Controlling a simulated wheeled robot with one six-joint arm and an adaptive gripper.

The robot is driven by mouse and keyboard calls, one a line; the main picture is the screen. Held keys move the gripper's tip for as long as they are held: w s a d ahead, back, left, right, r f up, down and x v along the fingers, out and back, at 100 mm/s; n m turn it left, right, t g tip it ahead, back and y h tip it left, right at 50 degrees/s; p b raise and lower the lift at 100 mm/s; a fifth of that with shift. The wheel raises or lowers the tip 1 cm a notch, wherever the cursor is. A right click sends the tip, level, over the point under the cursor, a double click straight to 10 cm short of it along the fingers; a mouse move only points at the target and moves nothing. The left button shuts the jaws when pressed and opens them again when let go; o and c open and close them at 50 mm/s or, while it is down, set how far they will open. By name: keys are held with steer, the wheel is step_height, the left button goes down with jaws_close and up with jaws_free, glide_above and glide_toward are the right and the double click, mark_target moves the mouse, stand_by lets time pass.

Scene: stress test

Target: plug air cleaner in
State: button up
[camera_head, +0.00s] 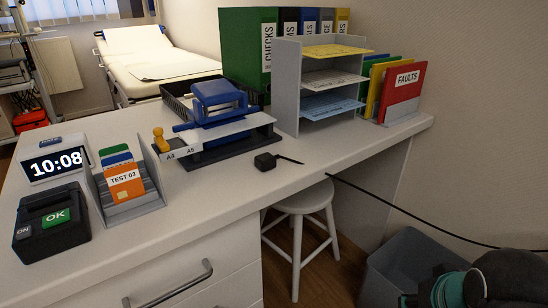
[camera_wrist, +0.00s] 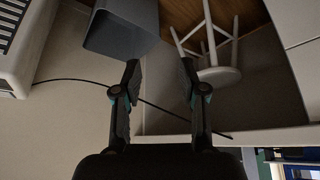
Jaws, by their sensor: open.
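A white appliance with dark vent slots, likely the air cleaner (camera_wrist: 18,50), shows in part at the left of the wrist view. A thin black cable (camera_wrist: 62,80) runs from it behind my fingers toward the desk edge. In the head view a black cable (camera_head: 440,228) runs along the wall to the desk edge. A small black block (camera_head: 266,162) with a short dark lead lies on the desk near its front edge. I cannot tell whether this lead and the cable are joined. My gripper (camera_wrist: 160,75) is open and empty, apart from the desk. No socket is clearly seen.
A white stool (camera_head: 302,203) stands under the desk, with a grey bin (camera_head: 395,268) to its right. The desk front around the block is clear.

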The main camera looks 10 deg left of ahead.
steer(key=o, duration=0.3)
steer(key=shift+o, duration=0.9)
steer(key=w+a+r+m, duration=0.1)
steer(key=w+a+r, duration=0.1)
steer(key=w+r, duration=0.2)
steer(key=w+a+r+m+g+p, duration=0.1)
steer(key=w+a+r, duration=0.1)
steer(key=w+r, duration=0.2)
step_height(320, 180, up, 3)
steer(key=shift+a+r+y, duration=0.1)
steer(key=shift+a+y, duration=0.2)
step_height(320, 180, up, 14)
steer(key=m+g+p, duration=0.3)
steer(key=m+g, duration=0.2)
steer(key=m, duration=0.1)
glide_above(264, 156)
steer(key=shift+f, duration=0.2)
step_height(264, 156, down, 9)
steer(key=b, duration=0.3)
steer(key=shift+r, duration=0.2)
